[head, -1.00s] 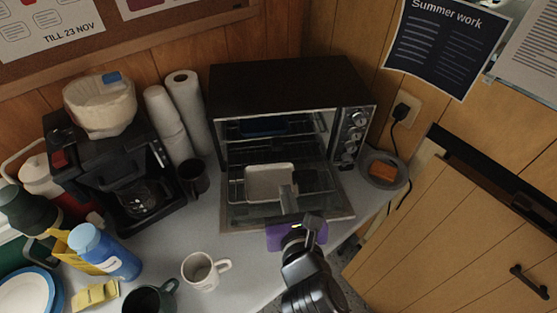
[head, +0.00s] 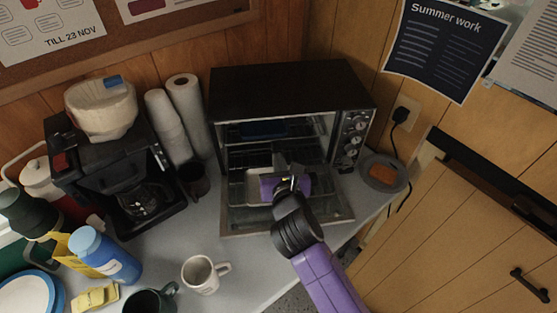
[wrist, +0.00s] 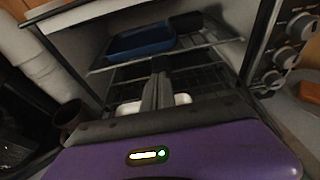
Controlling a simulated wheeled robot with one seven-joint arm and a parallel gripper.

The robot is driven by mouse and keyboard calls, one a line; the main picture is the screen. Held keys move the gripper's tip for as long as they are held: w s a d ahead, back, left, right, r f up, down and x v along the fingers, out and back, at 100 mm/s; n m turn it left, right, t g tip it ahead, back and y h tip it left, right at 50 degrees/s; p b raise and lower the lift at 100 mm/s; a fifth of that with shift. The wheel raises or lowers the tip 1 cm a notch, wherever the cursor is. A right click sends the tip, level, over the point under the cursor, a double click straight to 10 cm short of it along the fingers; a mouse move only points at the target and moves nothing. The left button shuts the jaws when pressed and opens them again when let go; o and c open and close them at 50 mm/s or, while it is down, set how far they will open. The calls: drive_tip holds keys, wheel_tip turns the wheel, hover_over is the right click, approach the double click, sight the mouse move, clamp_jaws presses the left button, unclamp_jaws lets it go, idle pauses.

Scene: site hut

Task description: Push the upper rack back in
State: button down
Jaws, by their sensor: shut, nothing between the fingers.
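The toaster oven (head: 290,85) stands with its glass door folded down (head: 235,218). The upper rack (wrist: 215,42) is a wire shelf holding a blue dish (wrist: 140,42), which also shows in the head view (head: 263,129). Below it is the lower wire rack (wrist: 205,82) with a pale tray (wrist: 128,108), partly hidden by my gripper in both views. My gripper (wrist: 158,72) is shut and empty at the oven's opening, also seen in the head view (head: 279,156). Its fingertips overlap the racks in the wrist view; I cannot tell whether they touch.
The oven's knob panel (head: 352,138) is right of the opening. A grey plate with an orange sponge (head: 382,172) lies further right. A dark mug (head: 193,180) and coffee maker (head: 125,180) stand left. A white mug (head: 200,274) stands on the front worktop.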

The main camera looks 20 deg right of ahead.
sight(276, 149)
drive_tip(key=shift+w+d+r+p, duration=0.1)
drive_tip(key=shift+w+d+p, duration=0.1)
drive_tip(key=shift+w, duration=0.4)
drive_tip(key=shift+w+d+f+p, duration=0.1)
drive_tip(key=shift+w+p, duration=0.1)
drive_tip(key=shift+w, duration=0.45)
drive_tip(key=shift+w+d+r+p, duration=0.1)
drive_tip(key=shift+w+d+p, duration=0.1)
drive_tip(key=shift+w, duration=0.4)
drive_tip(key=shift+r, duration=0.1)
